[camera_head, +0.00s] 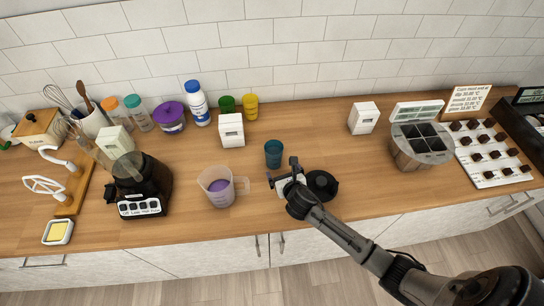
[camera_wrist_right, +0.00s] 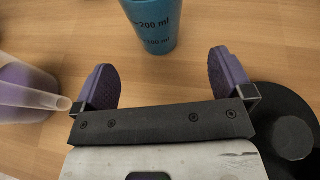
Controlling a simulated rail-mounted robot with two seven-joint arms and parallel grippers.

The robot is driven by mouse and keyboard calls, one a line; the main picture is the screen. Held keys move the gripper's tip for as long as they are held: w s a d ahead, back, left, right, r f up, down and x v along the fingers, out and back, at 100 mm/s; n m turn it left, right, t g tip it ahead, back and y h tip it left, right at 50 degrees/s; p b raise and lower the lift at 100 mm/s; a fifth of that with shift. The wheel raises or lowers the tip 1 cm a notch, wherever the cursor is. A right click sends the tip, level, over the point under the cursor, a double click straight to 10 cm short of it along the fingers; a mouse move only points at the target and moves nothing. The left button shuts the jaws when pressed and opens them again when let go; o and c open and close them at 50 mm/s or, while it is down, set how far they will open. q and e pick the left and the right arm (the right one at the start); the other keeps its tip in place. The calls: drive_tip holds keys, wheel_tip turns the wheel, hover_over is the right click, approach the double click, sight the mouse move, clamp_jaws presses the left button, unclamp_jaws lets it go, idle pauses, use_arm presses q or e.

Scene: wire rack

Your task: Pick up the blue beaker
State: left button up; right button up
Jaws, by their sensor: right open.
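The blue beaker (camera_head: 273,153) stands upright on the wooden counter, just beyond my right gripper in the head view. In the right wrist view the blue beaker (camera_wrist_right: 153,25) shows at the top, with dark volume marks; its upper part is cut off by the frame edge. My right gripper (camera_head: 283,173) is low over the counter. In the right wrist view its two purple-padded fingers (camera_wrist_right: 165,82) are spread wide with bare counter between them. The beaker is ahead of the fingers and apart from them. My left gripper is not in view.
A clear jug with purple contents (camera_head: 219,187) stands left of my right gripper, close to one finger in the right wrist view (camera_wrist_right: 25,92). A black round lidded item (camera_head: 323,185) is close on the right. A white box (camera_head: 231,130) stands behind. Counter right of the beaker is clear.

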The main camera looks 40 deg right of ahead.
sight(277, 163)
drive_tip(key=shift+b+x, duration=0.3)
drive_tip(key=shift+x, duration=1.85)
drive_tip(key=x, duration=0.3)
drive_tip(key=shift+w+a+f, duration=0.1)
drive_tip(key=shift+f, duration=0.05)
drive_tip(key=shift+w+d+f+b, duration=0.2)
drive_tip(key=shift+w+b, duration=0.1)
drive_tip(key=shift+w, duration=0.15)
drive_tip(key=shift+r, duration=0.1)
drive_tip(key=c, duration=1.1)
drive_tip(key=shift+r, duration=0.1)
drive_tip(key=shift+c, duration=0.2)
